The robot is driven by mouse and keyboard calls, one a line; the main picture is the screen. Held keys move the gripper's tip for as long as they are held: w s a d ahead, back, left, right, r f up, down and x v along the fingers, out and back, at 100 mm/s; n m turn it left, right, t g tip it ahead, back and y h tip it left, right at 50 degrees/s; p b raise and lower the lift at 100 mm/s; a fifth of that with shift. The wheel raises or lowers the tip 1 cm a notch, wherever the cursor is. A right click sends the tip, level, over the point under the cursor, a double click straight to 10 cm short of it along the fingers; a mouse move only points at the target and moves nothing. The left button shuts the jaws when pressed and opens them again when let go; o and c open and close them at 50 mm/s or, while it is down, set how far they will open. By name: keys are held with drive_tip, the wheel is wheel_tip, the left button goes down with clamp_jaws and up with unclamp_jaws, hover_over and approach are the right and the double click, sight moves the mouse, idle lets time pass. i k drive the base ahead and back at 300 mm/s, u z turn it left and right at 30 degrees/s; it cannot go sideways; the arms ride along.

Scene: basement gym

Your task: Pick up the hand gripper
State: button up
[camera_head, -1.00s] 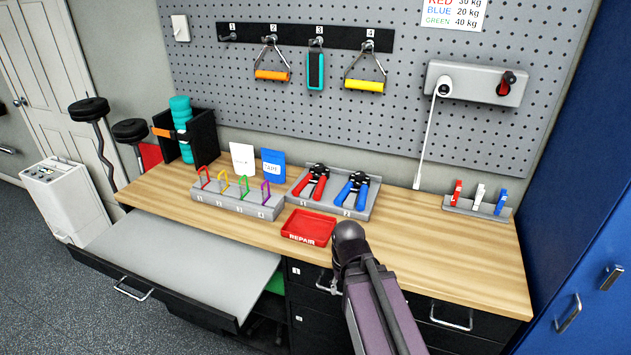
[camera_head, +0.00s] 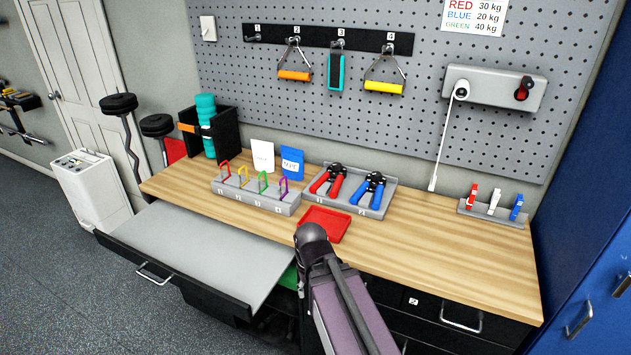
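Two hand grippers stand side by side in a grey two-place tray (camera_head: 341,204) on the wooden workbench. The left one has red handles (camera_head: 327,182) and the right one has blue handles (camera_head: 368,191); both have dark tops. My arm rises from the bottom of the picture in front of the bench, and its dark upper joint overlaps the left front of the red REPAIR tray (camera_head: 330,222). My gripper's fingers do not show, so whether it is open or shut is not visible.
A wide grey drawer (camera_head: 200,250) stands open at left. A rack of coloured clips (camera_head: 255,198) sits left of the hand grippers; red, white and blue pieces stand in a small holder (camera_head: 490,214) at right. Handles hang on the pegboard (camera_head: 430,130). The right bench top (camera_head: 450,245) is clear.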

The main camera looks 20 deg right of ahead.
sight(337, 177)
drive_tip(key=u, duration=0.4)
drive_tip(key=k, duration=1.4)
drive_tip(key=z, duration=0.6)
drive_tip(key=i, duration=1)
